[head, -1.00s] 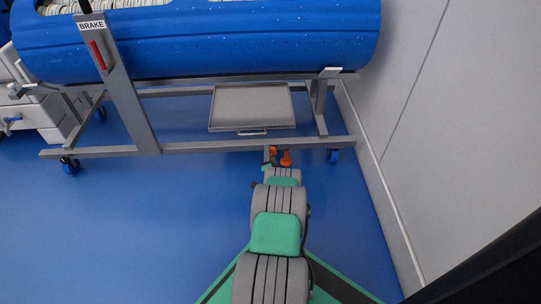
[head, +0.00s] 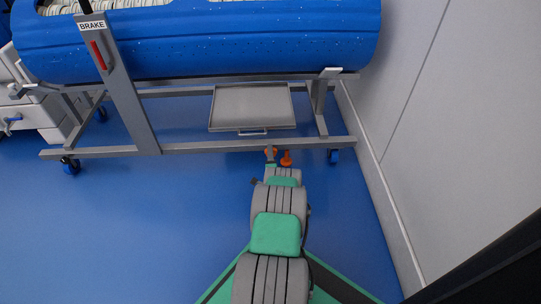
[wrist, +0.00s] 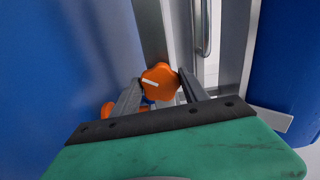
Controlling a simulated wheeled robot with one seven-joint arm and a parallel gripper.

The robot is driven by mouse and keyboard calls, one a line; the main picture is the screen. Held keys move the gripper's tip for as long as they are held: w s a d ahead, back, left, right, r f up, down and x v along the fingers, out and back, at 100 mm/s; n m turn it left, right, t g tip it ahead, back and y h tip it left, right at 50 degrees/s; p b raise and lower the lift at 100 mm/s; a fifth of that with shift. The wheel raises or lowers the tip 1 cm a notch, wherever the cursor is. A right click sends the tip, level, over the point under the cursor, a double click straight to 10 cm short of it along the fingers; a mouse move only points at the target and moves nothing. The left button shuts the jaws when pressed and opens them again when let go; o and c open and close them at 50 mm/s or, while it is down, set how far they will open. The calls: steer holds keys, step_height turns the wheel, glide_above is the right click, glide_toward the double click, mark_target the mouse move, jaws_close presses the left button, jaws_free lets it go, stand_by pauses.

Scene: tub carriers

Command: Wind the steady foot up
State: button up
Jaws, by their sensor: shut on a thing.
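An orange lobed knob (wrist: 158,78) with a white line on its face is between the two fingers of my gripper (wrist: 161,84) in the wrist view. The fingers are shut on its sides. In the head view my gripper (head: 271,155) is low at the carrier's lower front rail, and the knob (head: 271,151) is mostly hidden behind it. A second orange part (head: 287,158) stands just to the right, near the floor. In the wrist view an orange part (wrist: 107,110) shows at lower left behind a finger. The foot's lower end and its floor contact cannot be made out.
The blue tub (head: 240,45) lies on a grey carrier frame (head: 200,147) with a metal tray (head: 252,105) below it. A red handle (head: 99,55) sits on the post labelled BRAKE. A caster (head: 333,156) and the wall (head: 430,130) are to the right. Blue floor at left is clear.

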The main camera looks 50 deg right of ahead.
steer(key=o, duration=1.4)
steer(key=p+v, duration=0.4)
steer(key=v, duration=0.3)
steer(key=shift+s+a, duration=0.25)
steer(key=shift+a, duration=0.05)
